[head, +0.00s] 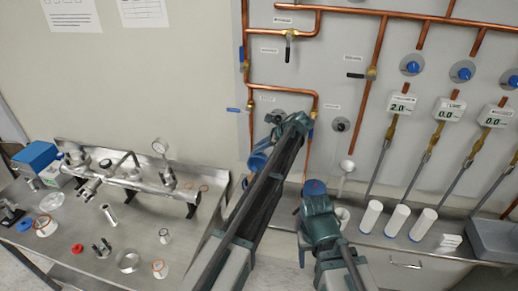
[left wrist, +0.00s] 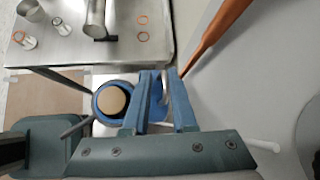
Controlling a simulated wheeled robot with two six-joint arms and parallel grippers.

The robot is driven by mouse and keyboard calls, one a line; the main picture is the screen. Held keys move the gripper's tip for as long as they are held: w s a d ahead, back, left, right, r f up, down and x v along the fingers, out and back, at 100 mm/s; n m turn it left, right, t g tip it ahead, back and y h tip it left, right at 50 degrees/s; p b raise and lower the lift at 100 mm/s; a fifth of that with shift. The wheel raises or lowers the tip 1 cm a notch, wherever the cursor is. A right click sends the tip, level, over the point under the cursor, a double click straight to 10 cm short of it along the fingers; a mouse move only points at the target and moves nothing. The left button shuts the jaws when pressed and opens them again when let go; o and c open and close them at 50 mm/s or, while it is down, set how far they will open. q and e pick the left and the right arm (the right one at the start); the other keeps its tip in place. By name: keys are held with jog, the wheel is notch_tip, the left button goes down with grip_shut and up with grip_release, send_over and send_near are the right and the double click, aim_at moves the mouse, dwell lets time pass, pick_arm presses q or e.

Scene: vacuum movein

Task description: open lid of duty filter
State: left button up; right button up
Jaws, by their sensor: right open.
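No label in view marks the duty filter. A blue round body with a tan disc-like top (left wrist: 113,100) shows in the left wrist view, just left of the fingers; I cannot tell whether it is the filter. In the head view, blue parts (head: 258,161) show beside my left arm, near the wall pipes. My left gripper (left wrist: 162,78) has its two blue fingers a little apart. A pale thin edge shows between them; I cannot tell whether they touch it. My right gripper (head: 318,212) is open near the bench's left end, its fingertips largely hidden.
A steel table (head: 90,230) with a metal manifold (head: 125,178) and loose parts stands at left. Copper pipes (head: 365,95) run along the wall. Several white cylinders (head: 397,219) stand on the right bench, near my right gripper.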

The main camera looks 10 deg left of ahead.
pick_arm(q)
jog(key=shift+o, duration=0.7)
jog(key=p+v, duration=0.9)
jog(key=v, duration=0.4)
jog(key=shift+d+r+p, duration=0.3)
jog(key=shift+p, duration=0.05)
